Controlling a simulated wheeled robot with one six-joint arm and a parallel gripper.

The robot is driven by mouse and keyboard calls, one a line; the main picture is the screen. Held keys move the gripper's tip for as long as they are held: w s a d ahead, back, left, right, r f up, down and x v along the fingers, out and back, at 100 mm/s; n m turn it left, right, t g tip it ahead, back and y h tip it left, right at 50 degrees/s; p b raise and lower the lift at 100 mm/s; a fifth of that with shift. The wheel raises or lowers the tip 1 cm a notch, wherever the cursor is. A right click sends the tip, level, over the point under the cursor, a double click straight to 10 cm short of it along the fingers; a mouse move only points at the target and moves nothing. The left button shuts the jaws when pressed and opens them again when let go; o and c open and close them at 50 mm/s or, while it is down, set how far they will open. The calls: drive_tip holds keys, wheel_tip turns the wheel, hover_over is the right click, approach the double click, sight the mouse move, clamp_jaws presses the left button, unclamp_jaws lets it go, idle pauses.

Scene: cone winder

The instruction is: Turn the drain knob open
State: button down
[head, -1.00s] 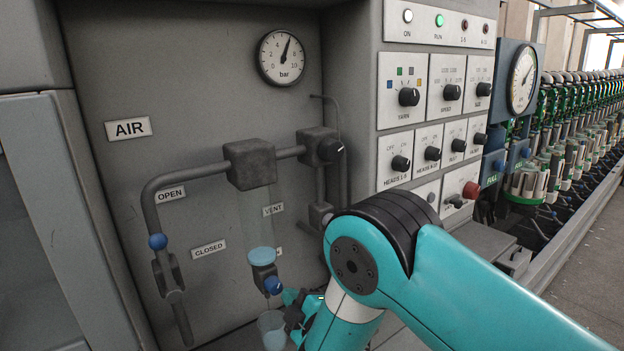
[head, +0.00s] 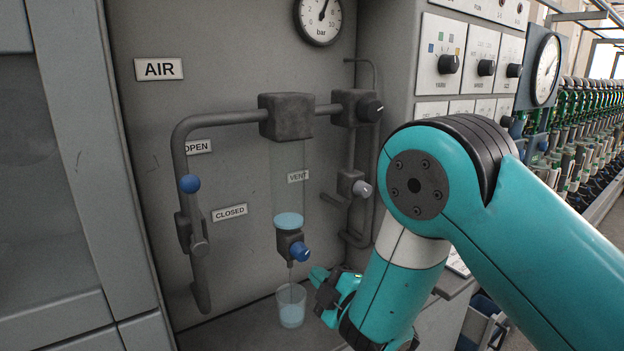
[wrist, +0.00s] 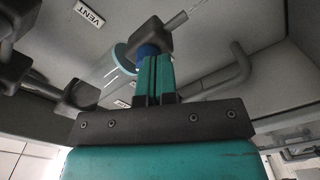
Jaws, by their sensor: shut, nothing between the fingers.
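The drain knob (head: 300,252) is a small blue knob on a dark block below the clear bowl (head: 288,220), which holds some pale blue water. My gripper (head: 317,274) is just below and right of the knob in the head view. In the wrist view, my teal fingers (wrist: 155,68) lie together, shut and empty. The blue knob (wrist: 147,50) shows just beyond their tips, partly hidden by them. I cannot tell whether the tips touch it. A thin vertical line runs from the drain to the cup; I cannot tell whether it is water.
A clear cup (head: 291,308) with blue water stands under the drain, close to my gripper. A grey vent knob (head: 362,188) and pipes are above right. The ledge left of the cup is clear.

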drive_tip(key=s+d+b, duration=0.2)
drive_tip(key=shift+d+r, duration=0.1)
drive_tip(key=shift+d, duration=0.3)
